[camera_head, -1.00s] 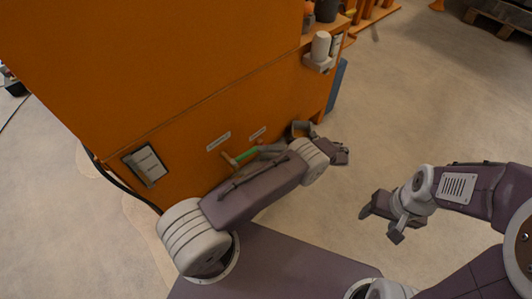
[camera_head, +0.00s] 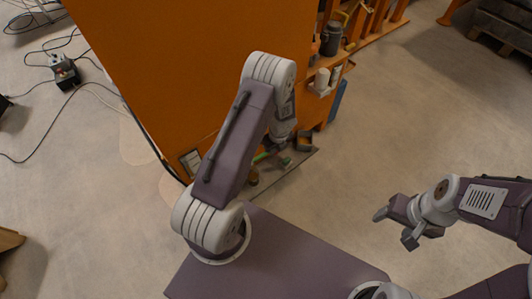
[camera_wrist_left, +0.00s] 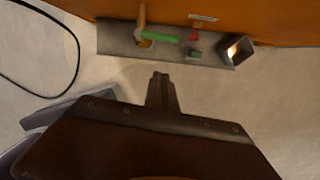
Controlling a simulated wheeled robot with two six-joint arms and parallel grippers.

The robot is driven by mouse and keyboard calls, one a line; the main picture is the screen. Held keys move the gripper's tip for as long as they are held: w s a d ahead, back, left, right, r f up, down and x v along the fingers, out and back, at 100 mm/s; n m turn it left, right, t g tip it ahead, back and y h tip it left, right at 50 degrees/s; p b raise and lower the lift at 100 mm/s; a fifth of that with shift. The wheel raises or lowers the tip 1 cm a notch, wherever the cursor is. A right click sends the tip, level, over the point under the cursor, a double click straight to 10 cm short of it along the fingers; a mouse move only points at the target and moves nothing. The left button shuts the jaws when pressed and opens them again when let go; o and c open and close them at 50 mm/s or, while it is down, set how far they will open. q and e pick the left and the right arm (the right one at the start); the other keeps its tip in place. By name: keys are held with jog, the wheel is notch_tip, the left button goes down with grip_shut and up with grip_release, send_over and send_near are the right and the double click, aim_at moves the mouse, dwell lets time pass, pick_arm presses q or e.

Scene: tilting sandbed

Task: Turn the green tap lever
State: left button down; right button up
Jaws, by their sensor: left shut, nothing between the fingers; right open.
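The green tap lever (camera_wrist_left: 160,38) sticks out to the right from a brass-coloured tap body (camera_wrist_left: 143,24) on the orange cabinet's face, over a grey ledge. In the head view only a bit of the green lever (camera_head: 262,156) shows beside my left forearm; the rest is hidden. My left gripper (camera_wrist_left: 161,78) is shut and empty. In the left wrist view its fingertips point toward the ledge, below the lever in the picture and apart from it. In the head view it hangs near the ledge, partly hidden by my wrist. My right gripper (camera_head: 392,226) is open and empty over bare floor.
The orange cabinet (camera_head: 195,60) stands ahead. A small red part (camera_wrist_left: 194,34) and an open metal box (camera_wrist_left: 236,50) are right of the lever on the grey ledge (camera_wrist_left: 118,40). A black cable (camera_wrist_left: 74,70) runs at the left.

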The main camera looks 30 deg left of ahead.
pick_arm(q)
jog(key=b, duration=0.5)
send_near(264, 155)
notch_tip(264, 155, down, 5)
jog(key=s+d, duration=0.2)
jog(key=d, duration=0.1)
jog(key=a, duration=0.1)
jog(key=w+a+f, duration=0.1)
jog(key=a+f, duration=0.1)
jog(key=shift+w, duration=0.25)
jog(key=shift+r, duration=0.1)
jog(key=shift+w+a+n, duration=0.55)
jog(key=shift+a+n, duration=0.05)
jog(key=shift+n, duration=0.2)
